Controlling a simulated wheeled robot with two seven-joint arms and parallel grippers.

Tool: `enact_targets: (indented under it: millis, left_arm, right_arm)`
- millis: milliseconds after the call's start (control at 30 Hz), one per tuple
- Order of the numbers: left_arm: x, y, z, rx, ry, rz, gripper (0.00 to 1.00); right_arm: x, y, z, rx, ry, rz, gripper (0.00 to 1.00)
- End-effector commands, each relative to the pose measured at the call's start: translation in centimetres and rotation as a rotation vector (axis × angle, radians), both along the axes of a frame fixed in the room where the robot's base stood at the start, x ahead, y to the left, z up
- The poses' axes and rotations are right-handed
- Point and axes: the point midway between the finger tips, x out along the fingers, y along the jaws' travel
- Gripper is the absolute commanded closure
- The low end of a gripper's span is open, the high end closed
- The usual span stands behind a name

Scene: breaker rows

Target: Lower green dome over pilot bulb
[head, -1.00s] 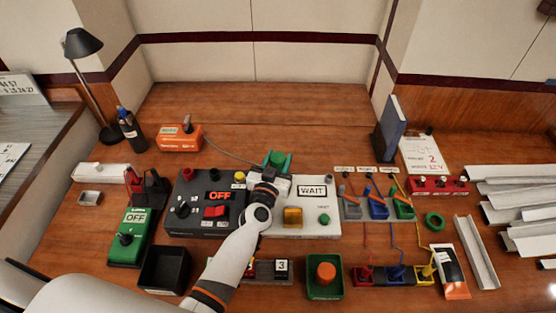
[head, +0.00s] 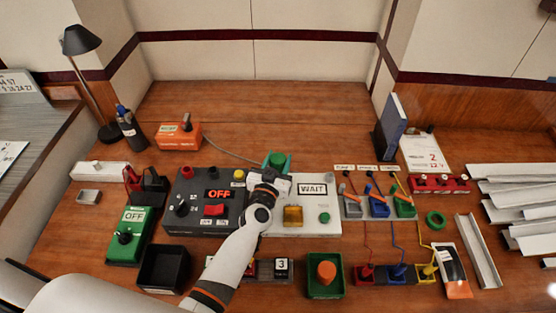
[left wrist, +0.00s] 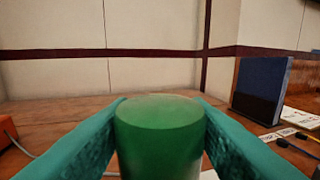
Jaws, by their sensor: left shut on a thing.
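My left gripper (head: 276,168) is over the upper left part of the white WAIT panel (head: 333,219). Its teal fingers are shut on the green dome (head: 277,158). In the left wrist view the dome (left wrist: 160,138) stands upright between the two fingers, its rounded top uppermost. My right gripper is in neither view.
A black panel with an OFF display (head: 218,194) stands left of the white panel. An orange box (head: 179,137) with a cable is behind. A green bin (head: 326,284) holding an orange knob and a black tray (head: 163,268) lie in front. Small switches (head: 377,204) stand to the right.

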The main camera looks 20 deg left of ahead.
Motion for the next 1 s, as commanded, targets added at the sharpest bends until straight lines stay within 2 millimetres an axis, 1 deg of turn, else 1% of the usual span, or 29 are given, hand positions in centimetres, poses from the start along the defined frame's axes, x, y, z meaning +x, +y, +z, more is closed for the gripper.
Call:
enact_targets:
  millis: [167, 1000]
  left_arm:
    - [0.0, 0.0, -0.1, 0.000, -0.001, 0.000, 0.79]
    - [0.0, 0.0, -2.1, 0.000, -0.001, 0.000, 0.79]
  right_arm:
    - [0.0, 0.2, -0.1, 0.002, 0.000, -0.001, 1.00]
    - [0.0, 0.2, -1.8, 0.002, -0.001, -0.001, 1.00]
